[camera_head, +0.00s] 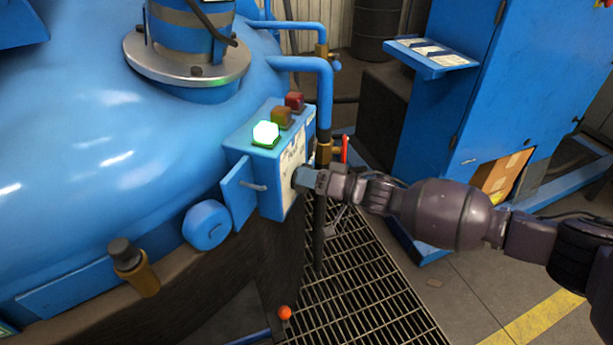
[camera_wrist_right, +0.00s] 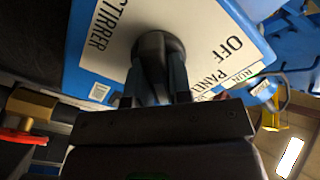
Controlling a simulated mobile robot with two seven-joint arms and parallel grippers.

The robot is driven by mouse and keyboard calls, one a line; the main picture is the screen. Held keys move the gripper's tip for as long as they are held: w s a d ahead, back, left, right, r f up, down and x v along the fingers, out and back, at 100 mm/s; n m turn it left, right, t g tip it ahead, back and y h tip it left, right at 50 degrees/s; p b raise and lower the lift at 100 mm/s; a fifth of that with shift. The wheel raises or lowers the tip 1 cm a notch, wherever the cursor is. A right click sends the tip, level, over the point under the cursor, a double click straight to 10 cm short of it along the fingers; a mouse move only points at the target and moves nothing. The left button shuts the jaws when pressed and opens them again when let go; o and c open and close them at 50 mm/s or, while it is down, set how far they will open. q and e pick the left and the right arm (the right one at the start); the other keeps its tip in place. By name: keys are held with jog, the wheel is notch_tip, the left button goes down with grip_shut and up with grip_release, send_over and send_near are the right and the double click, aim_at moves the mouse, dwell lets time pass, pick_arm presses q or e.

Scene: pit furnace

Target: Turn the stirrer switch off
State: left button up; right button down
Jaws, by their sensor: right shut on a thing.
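The stirrer switch (camera_wrist_right: 155,48) is a black rotary knob on the side face of a blue control box (camera_head: 252,165). In the right wrist view, the word STIRRER shows at its left and OFF at its upper right. My right gripper (camera_wrist_right: 157,82) is shut on the knob, one finger on each side. In the head view my right gripper (camera_head: 305,179) reaches the box from the right and covers the knob. I cannot tell which position the knob points to. My left gripper is not in view.
On top of the box, a green lamp (camera_head: 266,133) is lit; amber (camera_head: 282,117) and red (camera_head: 295,101) ones look unlit. A large blue vessel (camera_head: 90,130) fills the left. A red-handled valve (camera_head: 344,148) and pipe stand behind my gripper. A blue cabinet (camera_head: 440,125) stands right.

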jog(key=n, duration=0.3)
jog(key=shift+s+r+p, duration=0.1)
jog(key=shift+r+p, duration=0.05)
jog(key=shift+p, duration=0.15)
jog(key=n, duration=0.4)
jog(key=shift+s+n+p, duration=0.15)
jog(key=shift+n+p, duration=0.15)
jog(key=shift+p, duration=0.1)
jog(key=n, duration=0.5)
jog(key=shift+s+a, duration=0.1)
jog(key=shift+s, duration=0.1)
jog(key=n, duration=0.4)
jog(key=shift+s+f+p, duration=0.1)
jog(key=shift+f+p, duration=0.1)
jog(key=shift+p, duration=0.15)
jog(key=shift+a+n, duration=0.1)
jog(key=shift+n, duration=0.4)
jog(key=c, duration=1)
grip_release()
jog(key=shift+c, duration=0.2)
